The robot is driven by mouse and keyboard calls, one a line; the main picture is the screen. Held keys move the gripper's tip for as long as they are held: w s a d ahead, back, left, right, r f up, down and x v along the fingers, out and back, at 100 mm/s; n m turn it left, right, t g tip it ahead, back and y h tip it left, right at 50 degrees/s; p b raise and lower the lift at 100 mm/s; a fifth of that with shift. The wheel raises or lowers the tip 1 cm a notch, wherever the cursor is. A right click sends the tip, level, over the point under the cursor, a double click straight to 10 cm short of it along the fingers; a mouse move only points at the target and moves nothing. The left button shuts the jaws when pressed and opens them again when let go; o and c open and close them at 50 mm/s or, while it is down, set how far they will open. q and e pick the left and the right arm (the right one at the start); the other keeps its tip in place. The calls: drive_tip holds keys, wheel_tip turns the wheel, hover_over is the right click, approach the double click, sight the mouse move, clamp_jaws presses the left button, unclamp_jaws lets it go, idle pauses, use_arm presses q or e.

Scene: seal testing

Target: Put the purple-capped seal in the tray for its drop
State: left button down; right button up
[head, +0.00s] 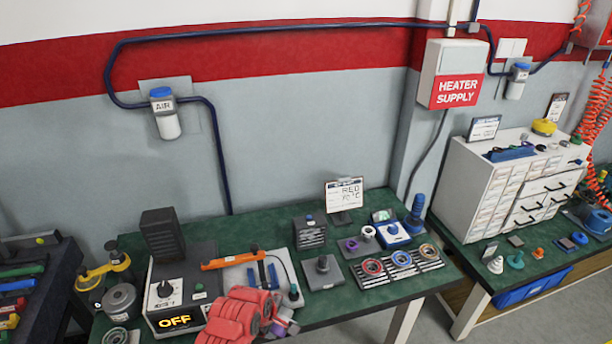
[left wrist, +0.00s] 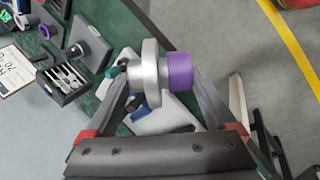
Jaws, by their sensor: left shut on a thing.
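The purple-capped seal, a silver flanged body with a purple cap (left wrist: 181,77), lies sideways between the fingers of my left gripper (left wrist: 160,88). The gripper is shut on it. In the head view the red left arm (head: 232,315) covers the front of the bench, and the seal (head: 282,325) shows small at its end, partly hidden. My right gripper is not in view.
A dark plate with a knob (head: 322,274) lies between the arm and tray. A control box showing OFF (head: 178,300) and an orange-handled tool (head: 230,259) stand left. A blue-topped bottle (head: 414,215) stands behind the tray.

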use_arm(q)
drive_tip(key=s+a+f+m+g+h+b, duration=0.2)
drive_tip(key=a+f+m+b, duration=0.35)
drive_tip(key=m, duration=0.25)
drive_tip(key=shift+s+a+r+m+g+h+b, duration=0.1)
drive_tip(key=shift+s+a+r+m+g+b, duration=0.3)
drive_tip(key=shift+s+a+m, duration=0.3)
drive_tip(key=shift+s+a+r+m+g+h+b, duration=0.1)
drive_tip(key=shift+s+a+r+m+g+b, duration=0.3)
drive_tip(key=shift+a+m, duration=0.4)
drive_tip(key=shift+s+a+r+m+g+h+b, duration=0.1)
drive_tip(key=shift+s+a+r+m+g+b, duration=0.3)
drive_tip(key=shift+s+a+m, duration=0.4)
drive_tip(key=shift+w+d, duration=0.15)
drive_tip(key=shift+d, duration=0.1)
